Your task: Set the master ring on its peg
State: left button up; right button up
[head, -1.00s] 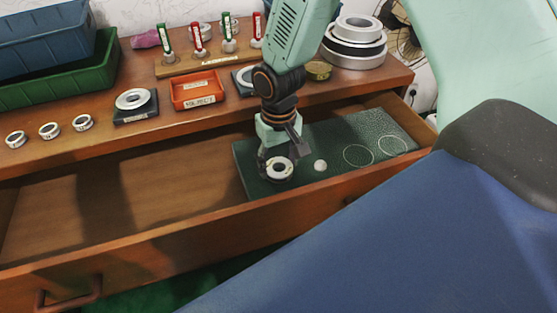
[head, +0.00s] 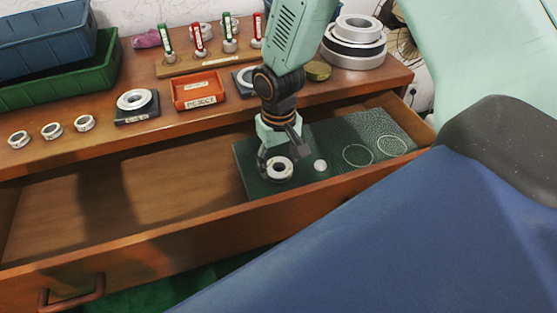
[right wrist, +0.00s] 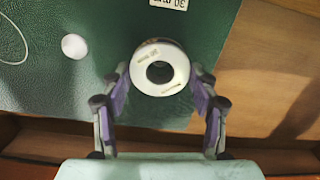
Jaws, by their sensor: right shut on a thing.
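The white master ring (head: 279,169) with a dark bore is between the fingers of my right gripper (head: 276,163), low over the green mat (head: 300,130) in the open drawer. In the right wrist view the ring (right wrist: 160,84) shows its face with small markings, and the purple-padded fingers of my right gripper (right wrist: 160,98) are shut on its two sides. Whether the ring touches the mat is unclear. A small white round thing, perhaps the peg's top, (head: 320,165) is on the mat right of the ring. My left gripper is not in view.
Two outlined circles (head: 358,155) mark the mat further right. The drawer's left half (head: 150,190) is empty; its front wall (head: 160,248) stands close. On the bench are several rings, an orange tray (head: 198,90), a rack of gauges (head: 210,60) and stacked large rings (head: 354,45).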

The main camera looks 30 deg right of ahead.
jog(key=shift+f+b, duration=0.5)
jog(key=shift+f, duration=0.6)
jog(key=o, duration=1.6)
notch_tip(320, 180, up, 12)
jog(key=shift+f, duration=0.1)
